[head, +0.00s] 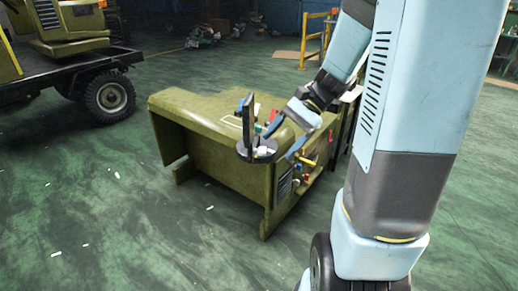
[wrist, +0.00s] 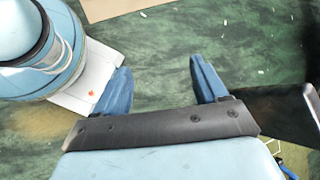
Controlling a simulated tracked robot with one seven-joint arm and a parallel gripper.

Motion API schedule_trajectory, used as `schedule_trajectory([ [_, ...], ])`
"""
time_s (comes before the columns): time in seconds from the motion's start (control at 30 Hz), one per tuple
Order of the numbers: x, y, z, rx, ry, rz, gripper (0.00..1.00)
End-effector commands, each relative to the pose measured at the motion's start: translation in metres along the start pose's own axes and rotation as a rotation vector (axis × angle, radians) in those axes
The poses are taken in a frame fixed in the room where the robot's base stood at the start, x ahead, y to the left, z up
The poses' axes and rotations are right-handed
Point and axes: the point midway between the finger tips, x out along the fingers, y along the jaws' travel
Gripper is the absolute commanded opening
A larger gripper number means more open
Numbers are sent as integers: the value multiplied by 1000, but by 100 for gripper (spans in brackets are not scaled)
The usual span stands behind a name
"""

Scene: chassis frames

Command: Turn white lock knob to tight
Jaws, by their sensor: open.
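An olive-green chassis (head: 215,125) stands on the floor in the middle of the head view. A small white piece (head: 262,151), perhaps the white lock knob, shows by a black round part at its near edge; its setting is too small to read. My gripper (head: 281,145) is beside this edge, its blue fingers apart. In the wrist view my gripper (wrist: 158,76) is open and empty, with only floor between the fingertips. No knob is clearly visible in the wrist view.
A black upright plate (head: 247,122) rises near my gripper. A wheeled vehicle (head: 108,96) stands at the left. The green floor (head: 120,215) at front left is mostly clear.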

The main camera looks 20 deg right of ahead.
Motion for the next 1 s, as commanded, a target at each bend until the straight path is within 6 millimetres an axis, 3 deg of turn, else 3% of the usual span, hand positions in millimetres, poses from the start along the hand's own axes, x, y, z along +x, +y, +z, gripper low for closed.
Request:
schedule_trajectory([
  [0.37,5,-3,-82,348,-276,-290,72],
  [0.7,2,15,-168,623,-481,-589,72],
  [1.0,2,34,-214,749,-570,-757,72],
])
